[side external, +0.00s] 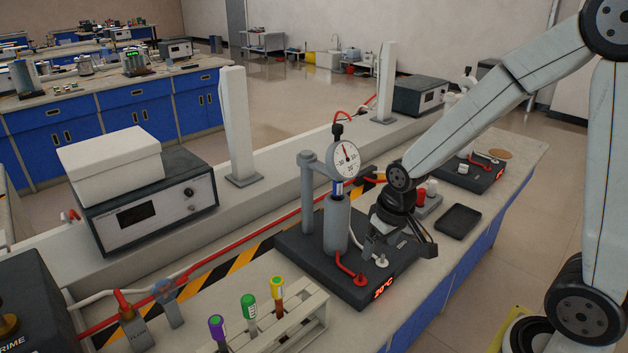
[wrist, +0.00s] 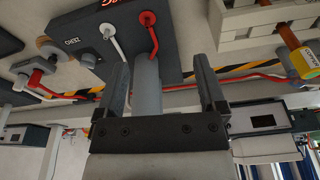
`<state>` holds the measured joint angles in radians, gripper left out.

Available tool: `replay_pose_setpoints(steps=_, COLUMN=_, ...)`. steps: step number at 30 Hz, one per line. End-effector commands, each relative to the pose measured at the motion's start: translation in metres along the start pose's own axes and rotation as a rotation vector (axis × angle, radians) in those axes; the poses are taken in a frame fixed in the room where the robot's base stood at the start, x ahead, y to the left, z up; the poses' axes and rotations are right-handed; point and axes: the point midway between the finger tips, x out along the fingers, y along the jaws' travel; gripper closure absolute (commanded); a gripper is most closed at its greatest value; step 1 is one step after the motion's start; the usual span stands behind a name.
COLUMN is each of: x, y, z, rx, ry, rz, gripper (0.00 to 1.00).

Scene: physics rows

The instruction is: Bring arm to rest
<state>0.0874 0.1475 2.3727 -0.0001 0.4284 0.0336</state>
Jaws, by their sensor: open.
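My gripper (side external: 402,243) is over the right part of a dark apparatus base (side external: 290,246) on the bench. Its fingers are apart, and nothing shows held between them. In the wrist view my gripper (wrist: 165,82) has its two fingers spread, with the grey cylinder (wrist: 148,88) of the apparatus showing in the gap behind them. In the side view this cylinder (side external: 336,225) stands upright under a round dial gauge (side external: 346,158). I cannot tell whether a finger touches the base or its white knob (side external: 383,261).
A test-tube rack (side external: 290,325) with several capped tubes stands at the front. A black tray (side external: 458,221) lies right of my gripper. A second dark unit (side external: 470,174) is farther back. A red hose (side external: 240,247) runs along the bench. White posts (side external: 238,130) stand behind.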

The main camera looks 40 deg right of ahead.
Motion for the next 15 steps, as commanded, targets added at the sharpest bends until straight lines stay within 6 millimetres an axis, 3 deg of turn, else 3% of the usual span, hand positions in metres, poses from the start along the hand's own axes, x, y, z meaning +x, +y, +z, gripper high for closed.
replay_pose_setpoints(steps=6, x=-0.009, y=-0.019, z=0.040, rx=-0.095, ry=0.032, rz=-0.015, gripper=0.10)
replay_pose_setpoints(steps=15, x=-0.010, y=-0.023, z=0.052, rx=-0.121, ry=0.039, rz=-0.019, gripper=0.10)
